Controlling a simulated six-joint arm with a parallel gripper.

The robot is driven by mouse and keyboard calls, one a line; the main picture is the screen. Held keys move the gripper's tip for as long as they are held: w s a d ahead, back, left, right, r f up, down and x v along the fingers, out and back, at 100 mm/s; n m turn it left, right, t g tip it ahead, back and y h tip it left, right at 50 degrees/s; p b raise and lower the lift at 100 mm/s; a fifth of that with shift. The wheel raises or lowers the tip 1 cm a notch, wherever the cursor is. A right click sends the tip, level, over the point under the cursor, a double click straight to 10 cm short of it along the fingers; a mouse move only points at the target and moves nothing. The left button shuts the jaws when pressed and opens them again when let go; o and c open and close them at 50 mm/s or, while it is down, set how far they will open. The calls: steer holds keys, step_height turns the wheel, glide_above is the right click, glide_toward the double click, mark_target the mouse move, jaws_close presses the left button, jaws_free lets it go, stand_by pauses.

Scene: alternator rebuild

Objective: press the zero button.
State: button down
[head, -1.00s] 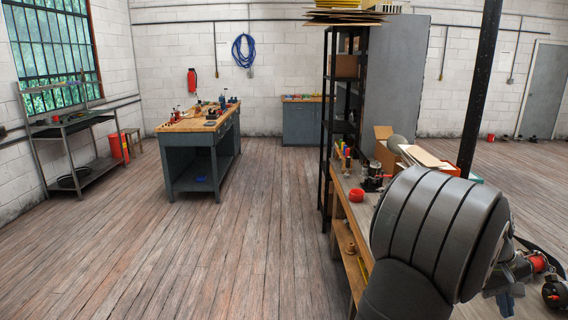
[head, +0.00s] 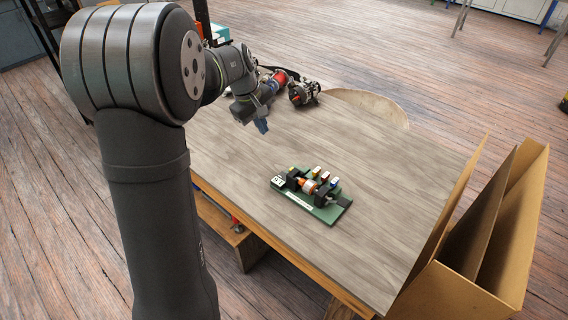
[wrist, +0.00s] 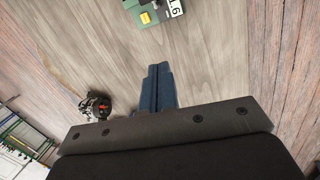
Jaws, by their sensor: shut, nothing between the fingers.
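A small green device (head: 331,213) lies on the grey wooden bench top (head: 400,180), near its middle. It carries a black-and-orange part, several coloured pieces and a white display (head: 277,181). A small yellow piece (head: 291,171) sits beside the display. I cannot tell which piece is the zero button. In the wrist view, part of the device shows at the top edge, with its yellow piece (wrist: 145,17) and white display (wrist: 175,8). My gripper (head: 263,126) is shut and empty, its blue fingers (wrist: 158,68) above the bench, apart from the device, behind and left of it.
An alternator-like part (head: 303,92) and a red-ended part (head: 277,79) lie at the bench's back. A tall open cardboard box (head: 520,230) stands at the right bench edge. The bench is clear around the device.

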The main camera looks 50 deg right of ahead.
step_height(320, 180, down, 6)
steer(key=s+d+m+t+y, duration=0.1)
steer(key=d+m+t+y, duration=0.15)
steer(key=m+t, duration=0.3)
steer(key=m+t+h, duration=0.3)
steer(key=m, duration=0.4)
glide_above(291, 168)
steer(key=s, duration=0.2)
step_height(291, 168, down, 2)
steer(key=shift+w+a+f+g+y, duration=0.15)
steer(key=shift+a+f+g+y, duration=0.05)
steer(key=shift+g+y, duration=0.05)
steer(key=shift+f, duration=0.15)
steer(key=shift+f, duration=4.3)
steer(key=shift+f, duration=0.4)
steer(key=shift+a+f, duration=0.1)
steer(key=shift+f, duration=0.45)
steer(key=shift+r, duration=0.15)
